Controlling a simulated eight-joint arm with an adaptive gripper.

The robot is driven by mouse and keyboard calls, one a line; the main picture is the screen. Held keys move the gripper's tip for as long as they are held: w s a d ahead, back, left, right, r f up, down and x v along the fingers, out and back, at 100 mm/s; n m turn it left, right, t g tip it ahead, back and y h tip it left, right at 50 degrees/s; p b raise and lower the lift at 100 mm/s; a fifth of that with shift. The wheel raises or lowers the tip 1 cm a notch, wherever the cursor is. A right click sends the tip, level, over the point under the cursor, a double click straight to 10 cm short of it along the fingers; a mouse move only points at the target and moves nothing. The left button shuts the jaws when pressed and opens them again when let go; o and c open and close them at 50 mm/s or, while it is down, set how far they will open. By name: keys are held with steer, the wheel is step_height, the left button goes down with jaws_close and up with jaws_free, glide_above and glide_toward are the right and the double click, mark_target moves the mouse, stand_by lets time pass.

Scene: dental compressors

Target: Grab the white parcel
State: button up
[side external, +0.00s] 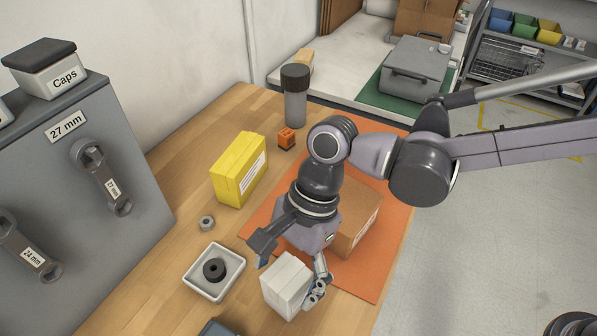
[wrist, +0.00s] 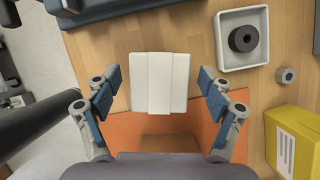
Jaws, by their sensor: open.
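The white parcel (side external: 287,284) is a small white box with a raised band around it, standing on the wooden table at the edge of the orange mat. In the wrist view the white parcel (wrist: 160,82) lies ahead of and between my fingers. My gripper (side external: 293,272) is open, pointing down at the parcel, with one finger to each side of it. In the wrist view my gripper (wrist: 162,88) shows a gap between each finger and the parcel. I cannot tell whether the fingertips are down at parcel height.
A brown box (side external: 358,219) sits on the orange mat (side external: 376,268) behind my gripper. A yellow box (side external: 239,169), a nut (side external: 207,223) and a white tray (side external: 193,284) with a black ring (side external: 214,270) stand left. A grey bottle (side external: 295,97) and small orange block (side external: 286,138) are farther back.

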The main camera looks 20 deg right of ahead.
mark_target(276, 310)
steer(key=x, duration=0.5)
steer(key=shift+w+d+f, duration=0.1)
steer(key=shift+d, duration=0.2)
steer(key=c, duration=1.3)
